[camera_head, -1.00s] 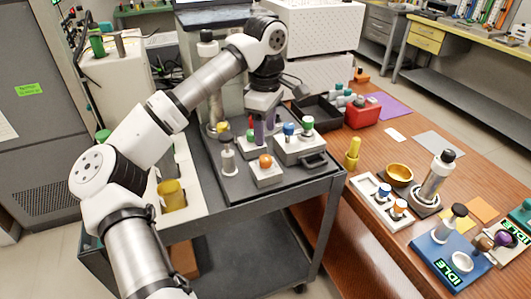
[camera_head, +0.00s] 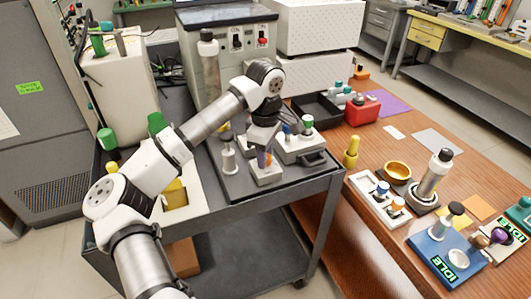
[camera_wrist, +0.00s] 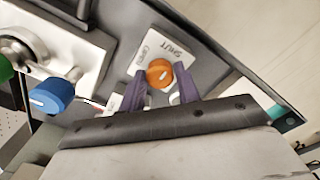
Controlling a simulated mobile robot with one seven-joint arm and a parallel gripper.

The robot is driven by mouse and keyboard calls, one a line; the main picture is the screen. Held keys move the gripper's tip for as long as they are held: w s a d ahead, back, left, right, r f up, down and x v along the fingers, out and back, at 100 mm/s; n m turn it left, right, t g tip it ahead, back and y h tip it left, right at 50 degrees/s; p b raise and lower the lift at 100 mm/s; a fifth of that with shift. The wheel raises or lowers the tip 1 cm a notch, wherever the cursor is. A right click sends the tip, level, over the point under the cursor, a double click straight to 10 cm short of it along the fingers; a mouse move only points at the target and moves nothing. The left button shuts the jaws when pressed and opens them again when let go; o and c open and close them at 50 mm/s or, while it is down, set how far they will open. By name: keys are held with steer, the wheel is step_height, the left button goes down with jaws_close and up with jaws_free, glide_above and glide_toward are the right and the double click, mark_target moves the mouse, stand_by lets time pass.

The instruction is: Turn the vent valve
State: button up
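The valve is an orange round knob (camera_wrist: 160,73) on a small white block (camera_wrist: 172,50), lettered "SHUT" and apparently "OPEN" in the wrist view. The block (camera_head: 268,179) sits at the front of the dark tray on the cart, and the knob is mostly hidden behind my fingers in the head view. My gripper (camera_wrist: 161,84) points down at the knob with its two purple fingers apart, one on each side of it. Gaps show between the fingers and the knob. In the head view my gripper (camera_head: 263,158) is right over the block.
A larger block with a blue knob (camera_wrist: 52,96) and a green knob (camera_head: 307,121) stands close behind. The cart edge (camera_head: 290,192) is near in front. A wooden table (camera_head: 350,215) with several items lies to the right.

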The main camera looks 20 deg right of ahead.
steer(key=c, duration=0.5)
steer(key=n+b, duration=0.2)
steer(key=n, duration=0.1)
steer(key=shift+f, duration=0.1)
steer(key=n+b, duration=0.3)
steer(key=n, duration=0.1)
steer(key=shift+n, duration=0.3)
steer(key=n+b, duration=0.2)
steer(key=n, duration=0.3)
steer(key=n+b, duration=0.1)
steer(key=n, duration=0.4)
steer(key=shift+b, duration=0.3)
steer(key=shift+n, duration=0.3)
